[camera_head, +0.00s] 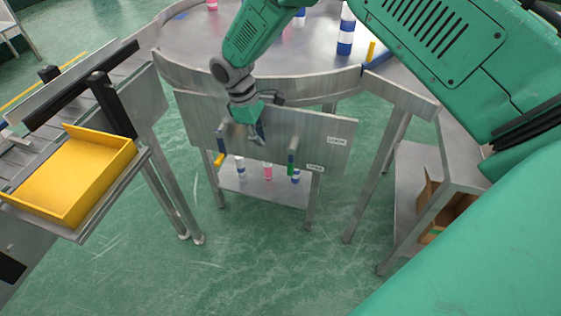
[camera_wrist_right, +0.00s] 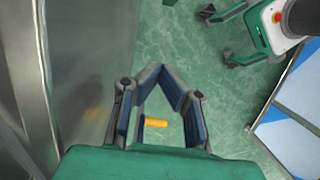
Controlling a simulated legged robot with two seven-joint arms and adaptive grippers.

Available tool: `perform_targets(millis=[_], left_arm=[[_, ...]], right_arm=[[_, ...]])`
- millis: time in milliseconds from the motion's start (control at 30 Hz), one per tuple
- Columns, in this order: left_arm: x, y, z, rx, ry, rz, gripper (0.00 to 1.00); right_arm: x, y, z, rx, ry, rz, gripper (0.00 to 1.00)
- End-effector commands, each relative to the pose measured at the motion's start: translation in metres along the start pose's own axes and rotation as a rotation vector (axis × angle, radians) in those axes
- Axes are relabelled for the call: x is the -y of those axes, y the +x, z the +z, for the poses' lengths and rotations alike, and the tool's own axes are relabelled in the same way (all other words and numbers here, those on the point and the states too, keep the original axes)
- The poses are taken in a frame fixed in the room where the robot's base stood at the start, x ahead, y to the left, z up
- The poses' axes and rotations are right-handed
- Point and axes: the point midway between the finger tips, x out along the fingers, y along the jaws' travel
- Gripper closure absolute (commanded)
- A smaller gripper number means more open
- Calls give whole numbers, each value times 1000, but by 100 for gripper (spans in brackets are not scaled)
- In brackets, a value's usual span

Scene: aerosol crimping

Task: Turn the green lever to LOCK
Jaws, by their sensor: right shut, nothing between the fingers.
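The green lever (camera_head: 291,158) hangs roughly straight down on the front of a grey metal panel (camera_head: 205,122). A LOCK label (camera_head: 337,141) is up to its right, and an OPEN label (camera_head: 315,168) is close by at the panel's lower edge. My right gripper (camera_head: 257,136) is in front of the panel, left of the green lever and apart from it. In the right wrist view its fingertips (camera_wrist_right: 156,69) meet, with nothing held. My left gripper does not show.
A yellow-ended lever (camera_head: 219,158) hangs left of my right gripper; a yellow handle (camera_wrist_right: 156,123) shows behind the fingers in the wrist view. A round metal table (camera_head: 190,45) stands behind the panel. A yellow tray (camera_head: 100,150) is at left. Floor in front is clear.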

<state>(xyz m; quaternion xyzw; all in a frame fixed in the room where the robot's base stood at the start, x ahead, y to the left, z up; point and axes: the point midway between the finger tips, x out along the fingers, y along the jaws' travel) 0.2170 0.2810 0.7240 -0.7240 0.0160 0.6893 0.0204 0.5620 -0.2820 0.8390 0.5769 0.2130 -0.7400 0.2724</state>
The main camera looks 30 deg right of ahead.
Motion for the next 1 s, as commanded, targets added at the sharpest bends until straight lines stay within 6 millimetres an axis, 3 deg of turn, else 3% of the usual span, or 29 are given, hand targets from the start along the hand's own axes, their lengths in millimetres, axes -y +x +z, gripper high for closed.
perform_targets(millis=[100,367,600,1000], left_arm=[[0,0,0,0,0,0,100],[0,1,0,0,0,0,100],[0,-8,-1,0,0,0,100],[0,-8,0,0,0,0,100]], right_arm=[[1,29,1,3,-1,-3,100],[1,83,0,1,0,-2,100],[0,85,33,0,1,1,100],[0,88,39,-1,0,1,100]])
